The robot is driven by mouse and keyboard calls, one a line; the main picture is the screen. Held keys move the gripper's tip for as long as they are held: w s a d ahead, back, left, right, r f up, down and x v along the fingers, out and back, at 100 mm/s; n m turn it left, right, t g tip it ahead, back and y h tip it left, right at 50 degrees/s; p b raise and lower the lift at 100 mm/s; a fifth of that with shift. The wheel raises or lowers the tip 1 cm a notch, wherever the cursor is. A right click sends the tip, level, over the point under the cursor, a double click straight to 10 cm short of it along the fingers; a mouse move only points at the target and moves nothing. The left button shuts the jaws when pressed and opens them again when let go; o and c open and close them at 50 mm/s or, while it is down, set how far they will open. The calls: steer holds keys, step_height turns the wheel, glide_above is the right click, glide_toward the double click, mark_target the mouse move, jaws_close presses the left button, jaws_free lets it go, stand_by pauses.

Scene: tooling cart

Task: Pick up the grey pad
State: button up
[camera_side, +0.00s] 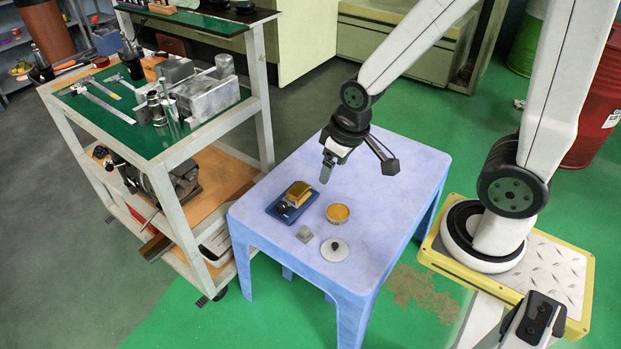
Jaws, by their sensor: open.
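A small grey square pad (304,234) lies flat on the pale blue-lilac table (385,215), near its front left part. My gripper (357,171) is above the table, up and to the right of the pad, and clearly apart from it. Its two fingers are spread wide, and nothing shows between them.
A pale round disc (334,250) lies just right of the pad. A loaded tooling cart (175,153) stands left; the table's right side is clear.

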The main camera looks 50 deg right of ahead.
steer(key=w+d+f+n, duration=0.2)
steer(key=w+f+n, duration=0.2)
steer(key=w+f, duration=0.15)
steer(key=n+g, duration=0.3)
steer(key=n, duration=0.9)
glide_above(305, 229)
steer(key=f, duration=2.4)
steer(key=shift+w+f, duration=0.15)
steer(key=shift+w, duration=0.05)
steer(key=shift+d+f+n, duration=0.15)
steer(key=shift+f+n, duration=0.15)
steer(key=shift+f, duration=1.5)
steer(key=shift+s+f, duration=0.1)
steer(key=shift+a+f, duration=0.2)
steer(key=shift+f, duration=2.25)
